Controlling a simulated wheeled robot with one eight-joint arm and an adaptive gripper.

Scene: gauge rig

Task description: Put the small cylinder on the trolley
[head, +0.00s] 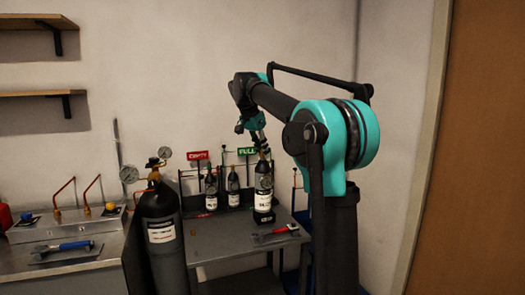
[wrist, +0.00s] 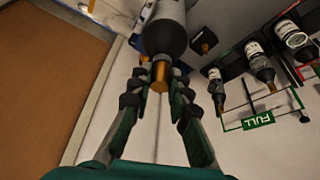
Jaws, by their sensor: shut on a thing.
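A small dark cylinder (head: 264,202) with a white label hangs upright below my gripper (head: 261,148). In the wrist view my gripper (wrist: 161,84) is shut on the brass valve at the neck of this small cylinder (wrist: 167,32). In the head view its base overlaps the right part of the grey bench; I cannot tell whether it touches. A thin blue frame, possibly the trolley (head: 297,193), shows behind the bench's right end. Most of it is hidden by my arm and the bench.
Two similar cylinders (head: 211,191) stand at the back of the grey bench (head: 215,242), near red EMPTY (head: 197,155) and green FULL (head: 247,151) signs. A red-handled tool (head: 276,234) lies at its front right. A large cylinder (head: 161,236) with gauges stands left.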

